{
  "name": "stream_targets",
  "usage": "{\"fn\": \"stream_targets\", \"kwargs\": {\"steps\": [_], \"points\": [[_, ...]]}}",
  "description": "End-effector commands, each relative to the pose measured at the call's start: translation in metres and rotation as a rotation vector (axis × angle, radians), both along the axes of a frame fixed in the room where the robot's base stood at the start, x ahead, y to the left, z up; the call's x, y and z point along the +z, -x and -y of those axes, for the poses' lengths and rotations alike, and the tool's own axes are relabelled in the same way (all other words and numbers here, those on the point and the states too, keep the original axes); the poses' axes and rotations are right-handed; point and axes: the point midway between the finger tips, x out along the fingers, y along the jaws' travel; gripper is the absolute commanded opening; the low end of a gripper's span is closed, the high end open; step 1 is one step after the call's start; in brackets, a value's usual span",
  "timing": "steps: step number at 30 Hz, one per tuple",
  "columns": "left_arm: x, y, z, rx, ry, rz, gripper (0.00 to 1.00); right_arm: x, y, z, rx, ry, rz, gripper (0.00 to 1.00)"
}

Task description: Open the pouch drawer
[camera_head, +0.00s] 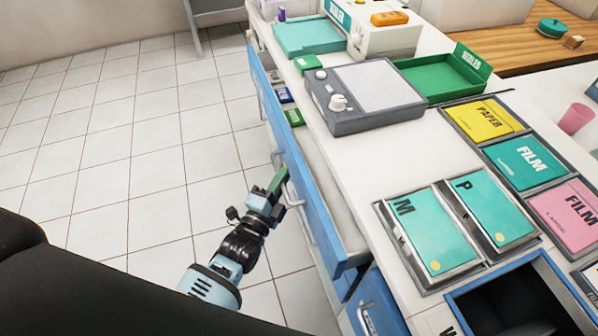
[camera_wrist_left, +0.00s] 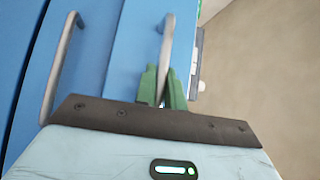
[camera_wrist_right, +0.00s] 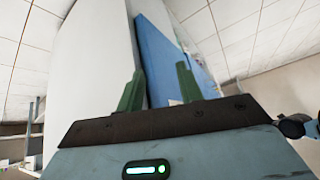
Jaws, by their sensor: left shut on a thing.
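My left gripper (camera_head: 277,182) is shut on a metal handle of a blue drawer front along the counter's left side. In the left wrist view, the green fingertips (camera_wrist_left: 163,85) close around the lower end of this upright handle (camera_wrist_left: 167,42). The blue drawer (camera_head: 318,215) stands out from the counter, with its pale inside showing from above. I cannot read a label on it. My right gripper (camera_wrist_right: 160,88) is outside the head view; its green fingers are apart, with no held thing visible between them.
A second handle (camera_wrist_left: 62,62) is left of the gripped one. Small green and blue packs (camera_head: 288,105) lie farther along the open drawer space. A grey device (camera_head: 362,98), green tray (camera_head: 440,78) and labelled pouch trays (camera_head: 435,228) occupy the counter. Tiled floor at left is clear.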

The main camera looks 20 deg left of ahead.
Motion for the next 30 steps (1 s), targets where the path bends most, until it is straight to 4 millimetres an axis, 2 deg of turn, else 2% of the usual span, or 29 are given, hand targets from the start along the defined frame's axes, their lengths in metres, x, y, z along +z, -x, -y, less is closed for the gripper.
{"fn": "stream_targets", "kwargs": {"steps": [1, 6, 15, 22, 30], "points": [[0.003, 0.008, -0.013, 0.000, -0.008, 0.000, 0.00, 0.007, -0.003, 0.000, -0.001, 0.000, 0.010, 0.36], [0.003, 0.034, -0.051, 0.000, -0.007, 0.000, 0.00, 0.014, -0.005, 0.000, -0.002, 0.000, 0.017, 0.36], [0.001, 0.074, -0.109, -0.001, -0.005, -0.002, 0.00, 0.023, -0.008, 0.000, -0.003, 0.000, 0.026, 0.36], [0.000, 0.092, -0.136, 0.000, -0.001, -0.002, 0.00, 0.025, -0.009, 0.000, -0.003, 0.001, 0.028, 0.36], [-0.001, 0.100, -0.148, 0.000, 0.000, -0.002, 0.00, 0.025, -0.008, 0.001, -0.002, 0.002, 0.028, 0.36]]}}
